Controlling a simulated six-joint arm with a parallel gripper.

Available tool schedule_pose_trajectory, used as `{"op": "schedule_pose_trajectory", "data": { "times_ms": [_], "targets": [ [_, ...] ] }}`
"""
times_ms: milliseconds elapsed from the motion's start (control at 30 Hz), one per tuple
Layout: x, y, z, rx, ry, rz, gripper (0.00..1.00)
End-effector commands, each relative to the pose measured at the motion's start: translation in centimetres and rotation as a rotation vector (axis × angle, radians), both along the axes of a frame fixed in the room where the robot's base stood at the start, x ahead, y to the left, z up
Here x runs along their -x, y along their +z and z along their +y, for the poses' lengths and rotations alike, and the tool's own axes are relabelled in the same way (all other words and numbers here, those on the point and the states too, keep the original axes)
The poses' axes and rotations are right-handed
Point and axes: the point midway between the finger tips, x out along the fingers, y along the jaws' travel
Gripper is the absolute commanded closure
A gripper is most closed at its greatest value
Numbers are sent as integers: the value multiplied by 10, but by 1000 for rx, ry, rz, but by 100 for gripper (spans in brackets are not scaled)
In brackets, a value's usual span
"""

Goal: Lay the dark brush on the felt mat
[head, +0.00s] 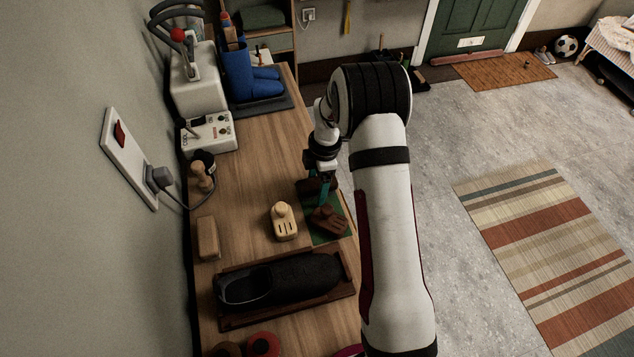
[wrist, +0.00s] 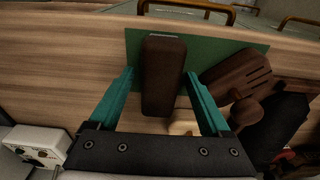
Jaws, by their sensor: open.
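The dark brush (wrist: 163,75) is a dark brown block in the wrist view, with its far part over the green felt mat (wrist: 215,48) and its near end over bare wood. My gripper (wrist: 158,76) is open, with one teal finger on each side of the brush; a gap shows beside the left finger. In the head view my gripper (head: 324,187) is low over the far end of the mat (head: 318,235), partly hidden by my arm. The brush (head: 307,186) shows there only in part.
A dark brown slotted wooden piece (head: 331,220) lies on the mat, right of the brush in the wrist view. A pale slotted piece (head: 284,222) stands beside the mat. A tray (head: 235,320) with a black shoe (head: 285,278) is nearer.

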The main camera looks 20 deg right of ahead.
Motion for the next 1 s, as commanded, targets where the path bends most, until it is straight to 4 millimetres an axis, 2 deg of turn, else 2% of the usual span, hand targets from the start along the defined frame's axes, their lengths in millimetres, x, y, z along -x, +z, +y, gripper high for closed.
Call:
{"op": "schedule_pose_trajectory", "data": {
  "times_ms": [67, 167, 400, 500, 600, 800, 867, 967, 1000],
  "targets": [
    [0, 2, 0, 0, 0, -1, 18],
    [-1, 15, -2, 0, 0, -3, 18],
    [-1, 82, -10, 1, 0, -5, 18],
    [-1, 104, -12, 1, 0, -4, 18],
    [0, 117, -14, 0, 0, -2, 18],
    [4, 127, -12, 0, -26, 2, 18],
    [17, 142, -5, -2, -126, 12, 18],
    [70, 185, 19, -11, -495, 59, 18],
    [100, 201, 30, -15, -687, 85, 18]
  ]
}}
